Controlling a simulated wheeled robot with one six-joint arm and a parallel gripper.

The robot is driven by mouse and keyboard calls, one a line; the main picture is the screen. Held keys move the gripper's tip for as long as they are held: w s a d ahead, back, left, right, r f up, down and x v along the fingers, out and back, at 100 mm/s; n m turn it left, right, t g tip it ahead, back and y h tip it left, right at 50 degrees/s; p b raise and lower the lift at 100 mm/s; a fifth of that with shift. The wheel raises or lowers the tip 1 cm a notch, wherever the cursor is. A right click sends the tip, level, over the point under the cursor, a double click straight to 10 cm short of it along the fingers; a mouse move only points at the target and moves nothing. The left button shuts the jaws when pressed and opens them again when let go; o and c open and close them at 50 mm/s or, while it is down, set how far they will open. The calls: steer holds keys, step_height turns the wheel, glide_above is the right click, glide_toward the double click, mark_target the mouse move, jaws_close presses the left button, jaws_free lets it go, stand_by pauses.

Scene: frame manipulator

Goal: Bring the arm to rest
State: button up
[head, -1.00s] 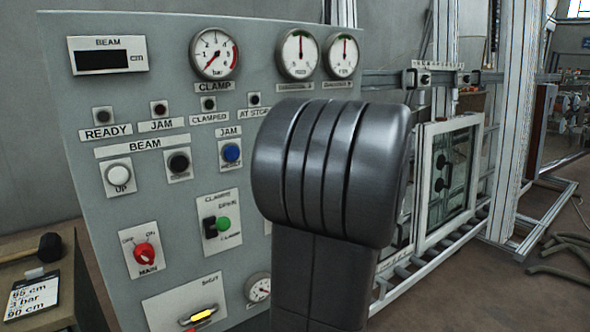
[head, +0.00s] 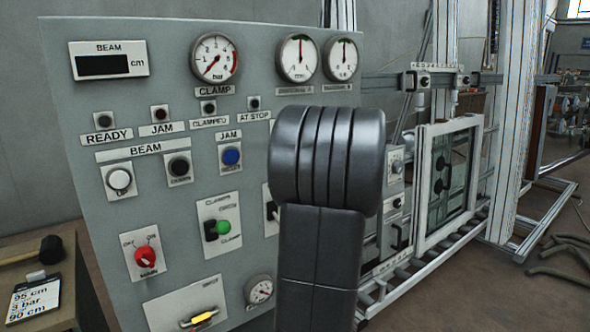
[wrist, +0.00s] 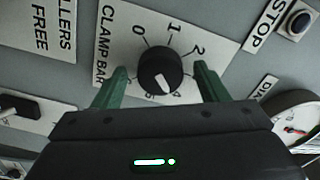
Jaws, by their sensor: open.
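My gripper (wrist: 161,72) shows in the wrist view with its two green fingers apart, one on each side of a black CLAMP BAR knob (wrist: 160,68). The knob's white mark points downward in that view; I cannot tell whether the fingers touch it. The numbers 0, 1 and 2 are readable around the knob, and the lower ones are partly hidden by the gripper body. In the head view my own dark arm link stands in front of the panel, and the fingers are hidden.
A grey control panel (head: 120,225) fills the left and middle, with gauges, lamps and a red main switch (head: 145,257). A window frame (head: 425,185) stands in the machine at right. A mallet (head: 48,248) and a clipboard (head: 35,298) lie on a table at lower left.

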steer(key=n+p, duration=1.1)
steer(key=shift+d+r, duration=0.1)
steer(key=shift+r, duration=0.05)
stand_by(0.4)
steer(key=shift+w+n+p, duration=0.1)
steer(key=shift+n+p, duration=0.3)
steer(key=shift+p, duration=0.05)
steer(key=shift+n+p, duration=0.4)
steer(key=shift+p, duration=0.65)
steer(key=shift+f+p, duration=0.25)
steer(key=shift+p, duration=0.1)
